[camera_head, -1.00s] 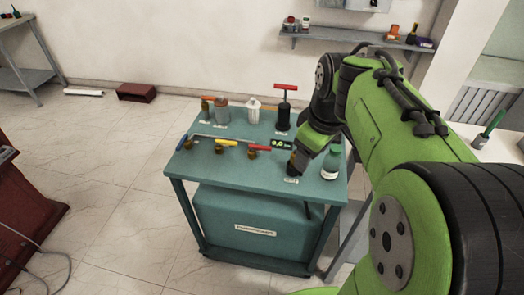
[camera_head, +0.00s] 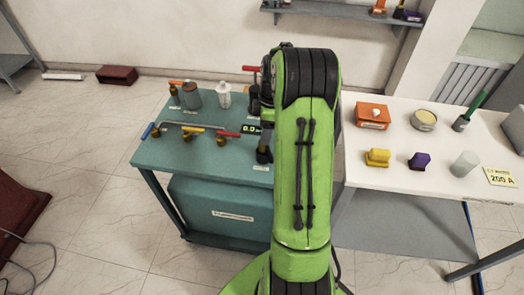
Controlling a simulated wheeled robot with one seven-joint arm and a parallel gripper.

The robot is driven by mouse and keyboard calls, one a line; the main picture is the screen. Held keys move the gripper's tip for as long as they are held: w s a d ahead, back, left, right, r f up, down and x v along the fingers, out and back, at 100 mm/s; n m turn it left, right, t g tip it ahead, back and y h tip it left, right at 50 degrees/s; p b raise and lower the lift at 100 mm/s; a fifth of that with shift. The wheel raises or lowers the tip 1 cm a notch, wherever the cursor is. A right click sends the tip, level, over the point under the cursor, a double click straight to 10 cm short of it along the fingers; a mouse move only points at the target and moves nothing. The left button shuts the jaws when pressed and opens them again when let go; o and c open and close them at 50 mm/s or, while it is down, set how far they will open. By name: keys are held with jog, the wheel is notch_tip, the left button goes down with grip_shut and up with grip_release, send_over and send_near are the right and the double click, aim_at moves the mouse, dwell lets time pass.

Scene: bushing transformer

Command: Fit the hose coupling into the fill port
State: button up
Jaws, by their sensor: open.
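On the teal cart (camera_head: 150,150), a dark upright piece (camera_head: 264,155) stands by a small label at the front right; it looks like the hose coupling, but the arm partly covers it. My gripper (camera_head: 266,135) is just above it, a dark, narrow shape mostly hidden behind my green arm. It is open; I cannot tell if its fingers are around the piece. A dark red housing (camera_head: 18,215), perhaps the transformer, is at the left edge. I cannot make out a fill port.
Valves with blue, yellow and red handles (camera_head: 190,129), cans and a white bottle (camera_head: 224,96) crowd the cart. At right, a white table (camera_head: 385,185) holds several parts. A grey cable (camera_head: 40,240) lies on the floor at left. Floor between housing and cart is clear.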

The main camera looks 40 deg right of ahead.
aim_at(263, 149)
jog(key=f, duration=0.6)
jog(key=shift+w+a+f+b, duration=0.15)
jog(key=shift+w+f+b, duration=0.05)
jog(key=shift+w+b, duration=0.15)
jog(key=shift+r, duration=0.1)
jog(key=shift+c, duration=0.3)
grip_shut()
